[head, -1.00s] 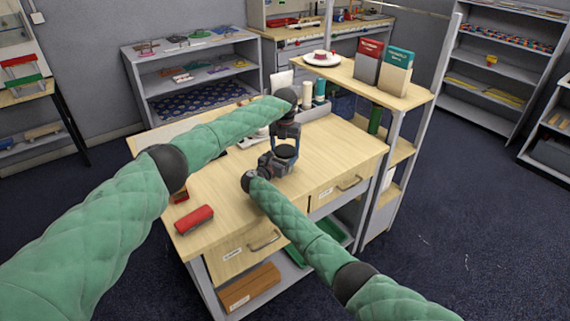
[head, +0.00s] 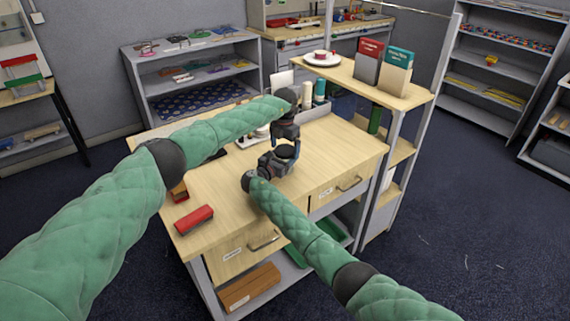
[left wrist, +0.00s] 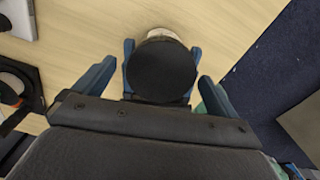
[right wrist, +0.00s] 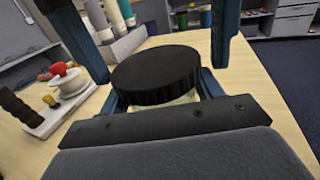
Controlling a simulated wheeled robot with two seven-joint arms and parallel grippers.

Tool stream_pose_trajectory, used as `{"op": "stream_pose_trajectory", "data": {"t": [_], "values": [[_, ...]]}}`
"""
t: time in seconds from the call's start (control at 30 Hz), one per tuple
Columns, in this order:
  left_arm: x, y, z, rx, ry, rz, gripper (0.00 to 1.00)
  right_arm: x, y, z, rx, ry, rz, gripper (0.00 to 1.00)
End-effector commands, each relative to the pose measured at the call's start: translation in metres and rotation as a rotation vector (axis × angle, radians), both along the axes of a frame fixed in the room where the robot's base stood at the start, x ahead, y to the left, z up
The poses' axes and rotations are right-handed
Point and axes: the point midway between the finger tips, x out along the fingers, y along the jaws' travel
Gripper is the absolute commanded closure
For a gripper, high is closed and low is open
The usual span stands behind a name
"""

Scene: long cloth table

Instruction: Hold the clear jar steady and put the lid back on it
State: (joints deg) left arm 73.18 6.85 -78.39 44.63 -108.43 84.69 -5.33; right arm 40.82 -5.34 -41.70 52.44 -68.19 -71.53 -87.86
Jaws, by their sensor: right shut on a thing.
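The clear jar (right wrist: 178,100) stands on the table, mostly hidden by my right gripper. The round black lid (right wrist: 157,73) sits level on its top; the lid also shows from above in the left wrist view (left wrist: 160,70). My right gripper (right wrist: 160,92) is shut around the jar below the lid, one finger on each side. My left gripper (left wrist: 150,90) is above, pointing down. Its blue fingers are wide apart on either side of the lid, with clear gaps. In the head view the lid (head: 285,151) shows small between both grippers.
A red block (head: 194,219) lies at the table's front left. A raised shelf (head: 400,95) with boxes borders the right. The tabletop (head: 225,190) between is clear.

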Motion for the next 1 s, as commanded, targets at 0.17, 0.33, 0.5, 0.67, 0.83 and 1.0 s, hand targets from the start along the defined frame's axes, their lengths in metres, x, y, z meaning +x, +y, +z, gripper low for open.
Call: {"op": "stream_pose_trajectory", "data": {"t": [0.17,0.33,0.5,0.67,0.83,1.0], "values": [[0.000,0.000,0.002,0.000,0.000,0.000,0.03,0.000,0.000,0.000,0.000,0.000,0.000,0.99],[0.001,0.000,0.014,0.000,-0.001,0.001,0.03,0.000,0.000,0.000,0.000,0.000,0.000,0.99],[0.000,0.000,0.034,-0.001,-0.001,-0.001,0.03,0.000,0.000,0.000,0.000,0.000,0.001,0.99],[0.000,0.000,0.045,0.000,0.000,0.000,0.03,0.000,0.000,0.000,0.000,0.000,0.000,0.99],[0.000,-0.001,0.045,0.000,0.000,0.000,0.03,0.000,0.000,0.000,0.000,0.000,0.001,0.99],[0.001,0.000,0.049,-0.001,-0.004,0.001,0.06,0.000,0.000,0.000,0.000,0.000,0.000,0.99]]}}
